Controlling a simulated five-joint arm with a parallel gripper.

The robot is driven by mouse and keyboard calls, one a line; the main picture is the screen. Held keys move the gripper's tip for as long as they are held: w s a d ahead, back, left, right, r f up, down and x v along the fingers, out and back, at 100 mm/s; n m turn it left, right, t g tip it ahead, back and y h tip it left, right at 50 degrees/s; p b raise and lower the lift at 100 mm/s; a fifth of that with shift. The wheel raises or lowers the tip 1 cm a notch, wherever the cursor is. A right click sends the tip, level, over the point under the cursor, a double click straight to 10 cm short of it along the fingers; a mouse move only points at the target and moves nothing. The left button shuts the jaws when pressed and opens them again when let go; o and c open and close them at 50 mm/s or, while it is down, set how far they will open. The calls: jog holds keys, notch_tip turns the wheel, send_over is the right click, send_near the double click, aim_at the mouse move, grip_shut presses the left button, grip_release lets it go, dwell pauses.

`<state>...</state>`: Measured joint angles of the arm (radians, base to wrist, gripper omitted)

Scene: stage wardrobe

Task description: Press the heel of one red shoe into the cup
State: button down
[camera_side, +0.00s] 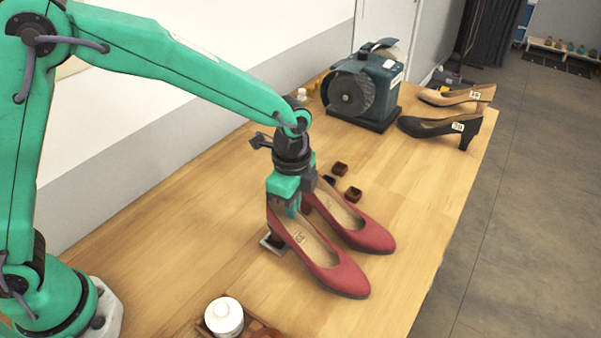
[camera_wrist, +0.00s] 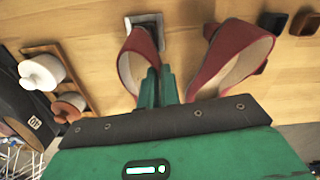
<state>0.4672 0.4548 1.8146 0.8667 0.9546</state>
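Two red shoes stand side by side on the bench. The near one (camera_side: 333,274) is left in the wrist view (camera_wrist: 134,48); the far one (camera_side: 367,236) is right in the wrist view (camera_wrist: 206,72). My gripper (camera_side: 291,211) is down at the back of the near shoe; its green fingers (camera_wrist: 159,72) are close together, with the shoe's side wall apparently between them. A grey square metal piece (camera_side: 268,245) lies under the near shoe's heel; it also shows in the wrist view (camera_wrist: 148,21). How far the heel sits in any cup is hidden.
Small brown blocks (camera_side: 353,194) lie behind the far shoe. A dark green grinding machine (camera_side: 378,90) and black (camera_side: 436,127) and tan (camera_side: 455,96) shoes stand further back. A white jar (camera_side: 223,317) stands at the near edge.

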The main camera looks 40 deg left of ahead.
jog(key=shift+s, duration=0.2)
dwell(0.4)
jog(key=shift+w+r, duration=0.15)
jog(key=shift+r, duration=1.55)
jog(key=s, duration=1.1)
dwell(1.2)
jog(key=shift+f, duration=1.5)
dwell(1.2)
jog(key=c, duration=1.5)
grip_release()
jog(key=shift+c, duration=0.2)
jog(key=shift+r, duration=0.15)
